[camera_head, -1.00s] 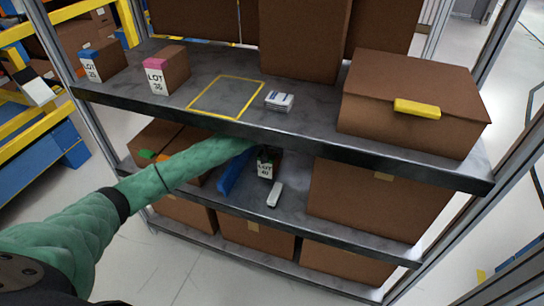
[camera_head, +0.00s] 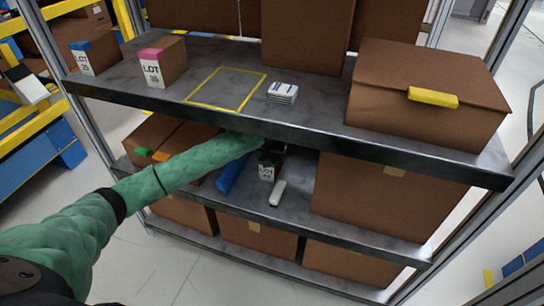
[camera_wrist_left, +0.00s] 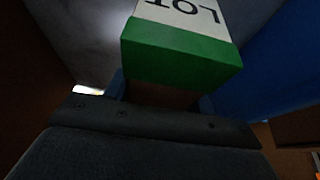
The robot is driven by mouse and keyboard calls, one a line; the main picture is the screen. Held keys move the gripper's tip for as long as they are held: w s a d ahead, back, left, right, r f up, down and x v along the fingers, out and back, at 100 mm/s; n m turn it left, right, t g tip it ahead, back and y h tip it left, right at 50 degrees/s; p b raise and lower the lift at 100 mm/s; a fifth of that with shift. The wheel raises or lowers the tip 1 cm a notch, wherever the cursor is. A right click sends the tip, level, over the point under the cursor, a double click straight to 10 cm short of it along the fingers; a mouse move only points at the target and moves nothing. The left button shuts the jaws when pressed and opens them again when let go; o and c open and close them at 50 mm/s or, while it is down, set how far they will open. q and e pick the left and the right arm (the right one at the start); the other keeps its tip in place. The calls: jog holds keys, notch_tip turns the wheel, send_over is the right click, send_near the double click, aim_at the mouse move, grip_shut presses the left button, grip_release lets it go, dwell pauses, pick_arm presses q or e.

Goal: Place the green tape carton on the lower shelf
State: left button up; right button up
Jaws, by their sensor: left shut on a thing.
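The green tape carton (camera_head: 266,169) is a small brown box with a white LOT label and a green band. It is on or just above the lower shelf (camera_head: 310,208), under the upper shelf's front edge; I cannot tell if it touches. In the left wrist view its green band and label (camera_wrist_left: 185,45) fill the upper middle. My left gripper (camera_head: 268,150) is shut on the carton, its fingers mostly hidden by the carton and the upper shelf. My right gripper is not in view.
A blue block (camera_head: 232,172) stands left of the carton, and a white item (camera_head: 277,193) lies in front. A large brown box (camera_head: 375,195) fills the right side. The upper shelf (camera_head: 330,120) overhangs closely and carries a yellow-outlined square (camera_head: 227,90).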

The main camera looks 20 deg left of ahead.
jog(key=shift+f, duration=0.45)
pick_arm(q)
jog(key=shift+f, duration=0.15)
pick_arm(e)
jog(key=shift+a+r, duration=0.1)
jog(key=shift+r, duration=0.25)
pick_arm(q)
jog(key=o, duration=1.3)
jog(key=v, duration=0.6)
jog(key=shift+s+r, duration=0.15)
jog(key=shift+r, duration=0.2)
jog(key=shift+s+r, duration=0.2)
jog(key=shift+r, duration=0.25)
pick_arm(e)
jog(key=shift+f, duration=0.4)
